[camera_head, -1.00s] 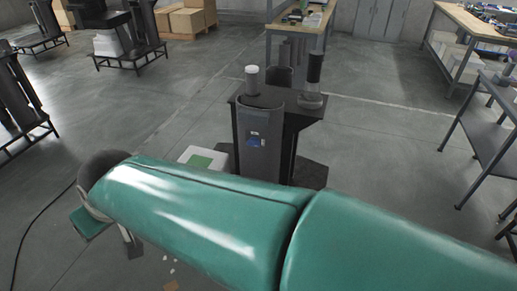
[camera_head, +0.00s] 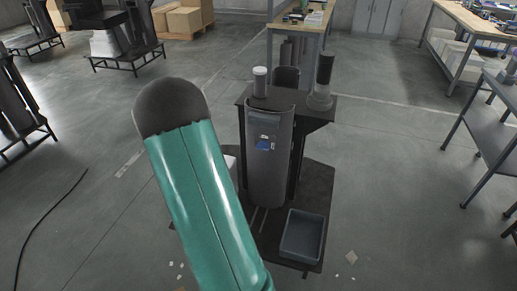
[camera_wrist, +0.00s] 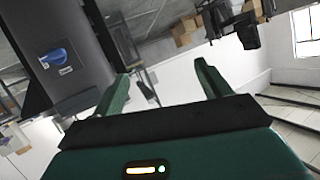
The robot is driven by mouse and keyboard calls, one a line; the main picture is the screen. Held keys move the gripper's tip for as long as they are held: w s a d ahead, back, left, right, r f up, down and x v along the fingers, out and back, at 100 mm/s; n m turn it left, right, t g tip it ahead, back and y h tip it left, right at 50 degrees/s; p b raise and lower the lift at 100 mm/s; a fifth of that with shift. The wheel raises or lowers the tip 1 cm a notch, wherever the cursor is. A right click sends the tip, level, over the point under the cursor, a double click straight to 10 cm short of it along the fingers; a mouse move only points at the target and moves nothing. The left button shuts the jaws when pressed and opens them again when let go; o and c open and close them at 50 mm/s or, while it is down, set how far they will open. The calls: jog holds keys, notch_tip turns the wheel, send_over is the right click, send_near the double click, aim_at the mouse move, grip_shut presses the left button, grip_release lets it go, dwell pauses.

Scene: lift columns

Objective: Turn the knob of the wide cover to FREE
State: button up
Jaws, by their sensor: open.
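The wide cover (camera_head: 268,178) is a tall, dark grey curved panel on the front of the lift column in the head view. Its blue knob (camera_head: 264,144) sits on the upper half beside a small pale label. The wrist view shows the same cover (camera_wrist: 78,85) tilted at the left, with the blue knob (camera_wrist: 54,57) and a label; the lettering is too small to read. My gripper (camera_wrist: 163,72) is open and empty, its two green fingers apart. The knob lies left of the fingers in the picture, apart from them. The head view does not show the gripper.
A blue-grey tray (camera_head: 302,238) lies on the column's dark base plate. A white-topped cylinder (camera_head: 260,82) and a dark post (camera_head: 323,78) stand on the column top. A grey shelf rack (camera_head: 490,145) stands at the right. Left of the column, the floor is largely clear.

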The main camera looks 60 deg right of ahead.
jog(key=s+d+f+m+g+h, duration=0.2)
jog(key=s+d+f+g+h, duration=0.15)
jog(key=s+d+f, duration=0.55)
jog(key=m+g+h, duration=0.1)
jog(key=g+h, duration=0.1)
jog(key=h, duration=0.1)
send_near(262, 148)
jog(key=shift+t, duration=0.25)
jog(key=d, duration=0.6)
jog(key=w+d, duration=0.1)
jog(key=d, duration=0.2)
jog(key=shift+w+d, duration=0.15)
jog(key=c, duration=1)
